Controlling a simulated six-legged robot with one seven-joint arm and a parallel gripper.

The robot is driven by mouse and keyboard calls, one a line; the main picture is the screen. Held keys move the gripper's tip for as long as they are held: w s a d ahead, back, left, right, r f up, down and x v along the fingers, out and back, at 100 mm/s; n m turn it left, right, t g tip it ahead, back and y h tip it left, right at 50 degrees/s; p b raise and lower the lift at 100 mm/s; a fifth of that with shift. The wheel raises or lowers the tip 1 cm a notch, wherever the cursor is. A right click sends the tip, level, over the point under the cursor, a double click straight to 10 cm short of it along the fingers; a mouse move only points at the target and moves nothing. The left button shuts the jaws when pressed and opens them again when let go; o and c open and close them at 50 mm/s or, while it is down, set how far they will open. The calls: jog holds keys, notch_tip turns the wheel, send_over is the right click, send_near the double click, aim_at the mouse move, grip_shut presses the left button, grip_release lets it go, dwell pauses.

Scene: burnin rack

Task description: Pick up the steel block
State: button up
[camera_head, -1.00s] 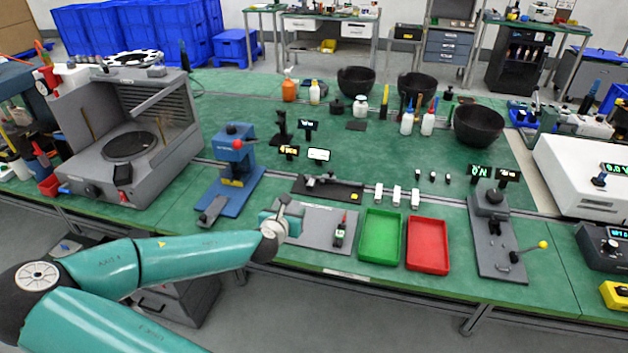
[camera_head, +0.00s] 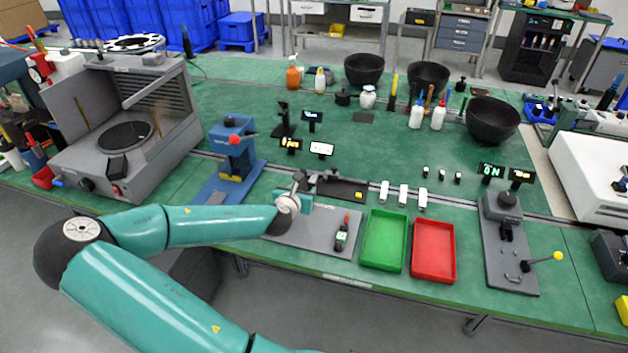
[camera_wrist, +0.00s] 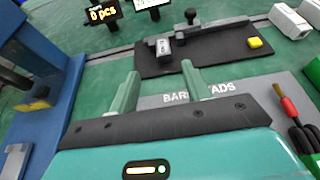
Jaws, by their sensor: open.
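A small grey block (camera_wrist: 163,48) with a label on its face sits on the black fixture plate (camera_wrist: 220,56) in the wrist view; it looks like the steel block, though I cannot be sure. In the head view it is too small to tell from the other parts on the black plate (camera_head: 352,190). My gripper (camera_wrist: 158,85) is open, its two fingers apart with nothing between them. It is over the grey mat, short of the black plate. In the head view my gripper (camera_head: 302,194) is partly hidden by my wrist.
A blue press (camera_head: 235,165) stands close on the left. White blocks (camera_head: 403,195), a green tray (camera_head: 384,242) and a red tray (camera_head: 432,250) are to the right. Small displays (camera_head: 321,148) stand behind the plate.

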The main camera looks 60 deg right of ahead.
aim_at(312, 181)
jog(key=x, duration=0.3)
jog(key=shift+d+f, duration=0.15)
jog(key=shift+d, duration=0.1)
jog(key=x, duration=0.4)
jog(key=shift+s+d, duration=0.1)
jog(key=shift+s, duration=0.2)
jog(key=shift+w+d+f, duration=0.1)
jog(key=shift+d, duration=0.3)
grip_shut()
